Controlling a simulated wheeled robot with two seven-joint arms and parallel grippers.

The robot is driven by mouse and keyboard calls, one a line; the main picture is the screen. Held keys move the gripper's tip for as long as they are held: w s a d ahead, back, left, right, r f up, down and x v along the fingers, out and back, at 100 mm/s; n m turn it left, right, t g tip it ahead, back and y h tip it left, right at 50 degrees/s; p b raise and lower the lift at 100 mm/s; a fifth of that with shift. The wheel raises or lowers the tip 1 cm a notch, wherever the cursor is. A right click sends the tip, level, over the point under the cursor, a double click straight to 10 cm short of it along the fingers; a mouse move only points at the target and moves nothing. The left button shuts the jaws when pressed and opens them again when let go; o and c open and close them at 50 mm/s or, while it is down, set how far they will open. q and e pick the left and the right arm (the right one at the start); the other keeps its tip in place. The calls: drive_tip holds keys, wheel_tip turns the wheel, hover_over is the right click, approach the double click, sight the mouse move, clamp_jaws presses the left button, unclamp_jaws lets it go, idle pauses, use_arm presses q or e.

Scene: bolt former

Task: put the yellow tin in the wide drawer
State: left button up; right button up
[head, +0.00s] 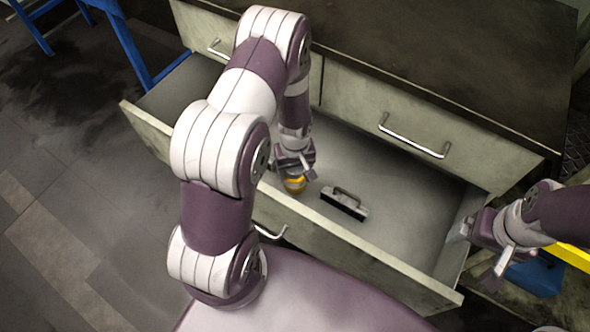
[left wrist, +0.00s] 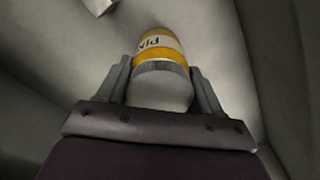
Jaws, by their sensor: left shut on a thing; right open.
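The wide drawer (head: 400,240) is pulled open below the cabinet top. The yellow tin (head: 295,185) is low inside it, near the front panel, partly hidden by my left gripper (head: 295,168). In the left wrist view the tin (left wrist: 162,52) shows a yellow band and a white label with dark letters. My left gripper (left wrist: 160,85) is shut on the tin, one finger on each side. Whether the tin touches the drawer floor I cannot tell. My right gripper (head: 480,255) is open and empty, by the drawer's right end.
A dark block with a handle (head: 344,202) lies in the drawer just right of the tin. Two shut drawers with metal handles (head: 415,140) are above. The drawer floor to the right is clear. A blue object (head: 537,274) lies at the right.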

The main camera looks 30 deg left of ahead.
use_arm(q)
drive_tip(key=shift+r, duration=0.1)
drive_tip(key=o, duration=1.2)
drive_tip(key=shift+f, duration=0.2)
drive_tip(key=shift+r, duration=0.15)
